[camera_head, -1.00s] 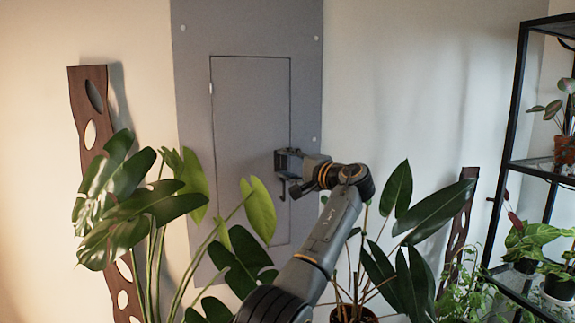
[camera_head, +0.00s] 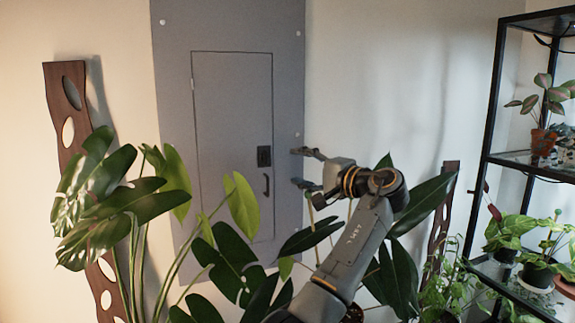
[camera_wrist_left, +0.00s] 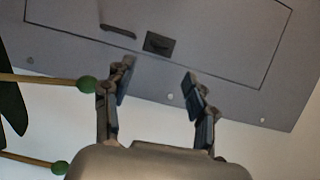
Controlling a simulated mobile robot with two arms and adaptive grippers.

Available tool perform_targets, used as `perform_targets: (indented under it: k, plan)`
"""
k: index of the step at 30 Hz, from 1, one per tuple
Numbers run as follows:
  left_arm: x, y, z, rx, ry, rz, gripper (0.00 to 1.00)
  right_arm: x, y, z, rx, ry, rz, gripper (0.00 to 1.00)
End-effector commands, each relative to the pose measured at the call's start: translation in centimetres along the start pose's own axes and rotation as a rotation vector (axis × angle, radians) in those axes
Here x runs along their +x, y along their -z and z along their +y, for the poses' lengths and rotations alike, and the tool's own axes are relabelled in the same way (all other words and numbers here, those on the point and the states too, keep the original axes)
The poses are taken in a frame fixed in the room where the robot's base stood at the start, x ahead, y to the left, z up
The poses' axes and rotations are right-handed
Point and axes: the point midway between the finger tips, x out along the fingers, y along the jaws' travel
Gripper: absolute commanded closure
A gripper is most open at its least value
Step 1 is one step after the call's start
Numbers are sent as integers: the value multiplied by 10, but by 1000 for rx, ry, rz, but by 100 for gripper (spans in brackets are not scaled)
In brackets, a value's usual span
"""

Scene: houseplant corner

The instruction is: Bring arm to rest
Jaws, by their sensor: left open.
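My left gripper (camera_head: 300,168) is open and empty, held in front of the wall just right of the grey panel door (camera_head: 228,110). The door is flush in its grey frame (camera_head: 290,70) and looks shut. A dark latch (camera_head: 264,156) and a small curved handle (camera_head: 266,185) sit on the door's right side, apart from the fingers. In the left wrist view, the two spread fingers (camera_wrist_left: 158,90) show with nothing between them, and the latch (camera_wrist_left: 159,43) and handle (camera_wrist_left: 118,31) lie beyond them. My right gripper is not in view.
A large-leaved plant (camera_head: 120,200) stands at left and rubbery dark leaves (camera_head: 425,205) surround my forearm. A black shelf (camera_head: 490,130) with potted plants is at right. Green-tipped stakes (camera_wrist_left: 86,84) are close to the gripper in the left wrist view.

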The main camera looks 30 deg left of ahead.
Motion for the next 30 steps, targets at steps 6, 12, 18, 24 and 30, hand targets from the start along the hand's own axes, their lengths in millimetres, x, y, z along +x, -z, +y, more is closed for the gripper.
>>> perform_targets:
  k: [6, 12, 18, 24, 30]
  plan:
    - [-11, 0, 0, -1, 0, 0, 43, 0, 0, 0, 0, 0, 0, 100]
    - [-11, 0, 0, 0, 0, 0, 43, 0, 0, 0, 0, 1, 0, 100]
    - [-11, 0, 0, 0, 0, 0, 43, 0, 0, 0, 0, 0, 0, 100]
    - [-4, -1, 54, -14, -80, 29, 43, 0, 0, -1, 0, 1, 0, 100]
    - [0, -24, 196, -77, -315, 97, 43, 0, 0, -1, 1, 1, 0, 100]
